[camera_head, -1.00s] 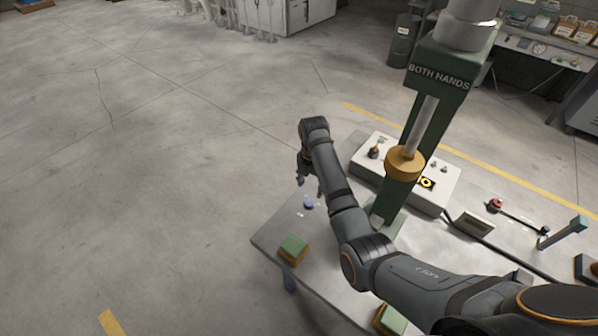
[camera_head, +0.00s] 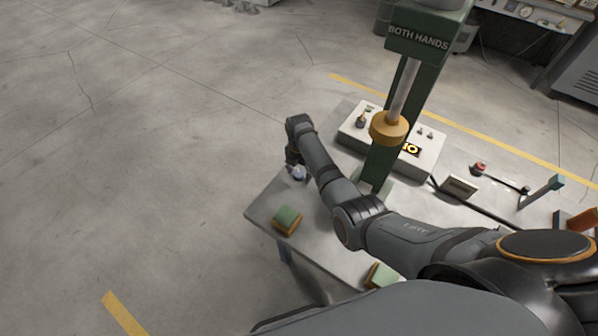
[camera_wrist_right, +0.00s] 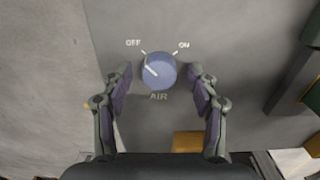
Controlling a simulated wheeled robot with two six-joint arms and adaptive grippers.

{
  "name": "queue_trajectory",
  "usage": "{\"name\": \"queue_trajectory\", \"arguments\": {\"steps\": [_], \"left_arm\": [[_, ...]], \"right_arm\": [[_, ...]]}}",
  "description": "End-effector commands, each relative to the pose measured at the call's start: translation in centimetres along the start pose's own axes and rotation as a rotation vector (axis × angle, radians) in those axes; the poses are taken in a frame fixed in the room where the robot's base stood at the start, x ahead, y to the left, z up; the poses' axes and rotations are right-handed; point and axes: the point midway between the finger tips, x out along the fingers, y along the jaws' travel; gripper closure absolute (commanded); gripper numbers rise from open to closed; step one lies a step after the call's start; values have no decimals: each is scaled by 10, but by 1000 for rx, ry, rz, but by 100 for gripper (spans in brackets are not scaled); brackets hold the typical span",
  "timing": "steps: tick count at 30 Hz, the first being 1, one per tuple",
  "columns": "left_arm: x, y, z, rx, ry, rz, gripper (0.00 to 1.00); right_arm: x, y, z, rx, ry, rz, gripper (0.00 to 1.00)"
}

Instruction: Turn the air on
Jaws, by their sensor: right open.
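The blue round AIR knob (camera_wrist_right: 159,71) sits on the grey tabletop, with OFF printed at its upper left and ON at its upper right in the right wrist view. Its white pointer line aims toward OFF. My right gripper (camera_wrist_right: 160,82) is open, with one finger on each side of the knob; whether the fingers touch it I cannot tell. In the head view my right gripper (camera_head: 297,170) is over the table's left edge, and the knob is mostly hidden there. My left gripper is not in view.
A green press column marked BOTH HANDS (camera_head: 417,40) stands behind my right arm. A white control box (camera_head: 425,155) is beside it. Green-topped blocks (camera_head: 287,220) sit along the near table edge (camera_head: 262,198). A red knob (camera_head: 478,168) is farther right.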

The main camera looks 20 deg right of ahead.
Motion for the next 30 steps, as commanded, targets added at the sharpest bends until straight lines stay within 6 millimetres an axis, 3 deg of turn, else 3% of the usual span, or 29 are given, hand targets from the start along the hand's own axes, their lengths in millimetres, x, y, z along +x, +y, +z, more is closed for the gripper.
{"name": "queue_trajectory", "arguments": {"steps": [6,18,30], "left_arm": [[-1,0,22,1,-33,1,72],[0,0,16,1,-24,1,72],[-9,0,12,1,-19,1,72]], "right_arm": [[0,0,0,0,0,0,43],[0,0,0,1,0,0,95],[-2,0,0,97,-1,0,95]]}}
